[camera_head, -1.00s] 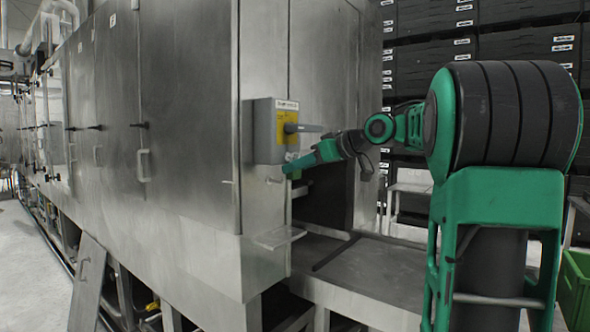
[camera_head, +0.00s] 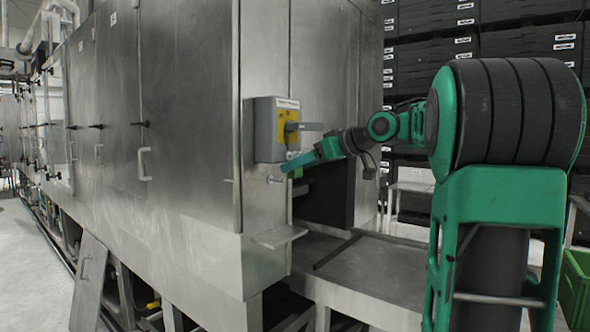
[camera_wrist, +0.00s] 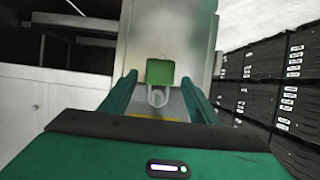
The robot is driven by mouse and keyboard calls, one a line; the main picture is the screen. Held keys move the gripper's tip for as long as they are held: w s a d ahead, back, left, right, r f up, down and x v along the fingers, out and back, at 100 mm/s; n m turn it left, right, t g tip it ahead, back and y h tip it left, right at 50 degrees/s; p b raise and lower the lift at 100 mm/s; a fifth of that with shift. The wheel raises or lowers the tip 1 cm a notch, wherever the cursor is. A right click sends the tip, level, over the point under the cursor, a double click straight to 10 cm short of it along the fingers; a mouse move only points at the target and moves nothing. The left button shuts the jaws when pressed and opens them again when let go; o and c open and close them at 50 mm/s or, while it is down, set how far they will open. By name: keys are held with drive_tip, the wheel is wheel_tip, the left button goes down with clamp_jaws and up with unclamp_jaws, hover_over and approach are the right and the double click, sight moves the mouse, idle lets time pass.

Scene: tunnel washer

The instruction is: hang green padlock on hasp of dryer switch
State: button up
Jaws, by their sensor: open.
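The dryer switch (camera_head: 268,145) is a grey box with a yellow plate and a grey lever (camera_head: 306,126), mounted on the end of the steel machine. My gripper (camera_head: 289,168) is just below the box, its fingers pointing left in the head view. In the wrist view the fingers of my gripper (camera_wrist: 159,98) are spread. The green padlock (camera_wrist: 160,72) shows between them, with a gap on each side. Its grey shackle (camera_wrist: 158,97) lies against the yellow and grey part of the switch. I cannot tell whether it passes through the hasp. The padlock is not distinct in the head view.
A steel ledge (camera_head: 279,236) juts out below the switch. A metal table (camera_head: 375,272) stands right of the machine's opening. Black crates (camera_head: 432,60) are stacked behind, and a green crate (camera_head: 575,290) is at lower right.

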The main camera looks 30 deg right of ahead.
drive_tip(key=v, duration=1)
drive_tip(key=s+a+f+m+g+h, duration=0.2)
drive_tip(key=s+f+m+g, duration=0.1)
drive_tip(key=f, duration=0.8)
drive_tip(key=s+a+f+m+g+h, duration=0.1)
drive_tip(key=s+f+m+g, duration=0.15)
drive_tip(key=f, duration=0.75)
drive_tip(key=s+a+f+m+g, duration=0.2)
drive_tip(key=s+f+g, duration=0.1)
drive_tip(key=s+f, duration=0.6)
drive_tip(key=s+a+f+m+g+h, duration=0.1)
drive_tip(key=s+a+f+m+g, duration=0.2)
drive_tip(key=s+f, duration=0.6)
drive_tip(key=s+g, duration=0.1)
drive_tip(key=s, duration=0.4)
drive_tip(key=shift+a, duration=0.2)
drive_tip(key=shift+w+f+h, duration=0.25)
drive_tip(key=shift+w+h, duration=0.05)
drive_tip(key=shift+w, duration=0.3)
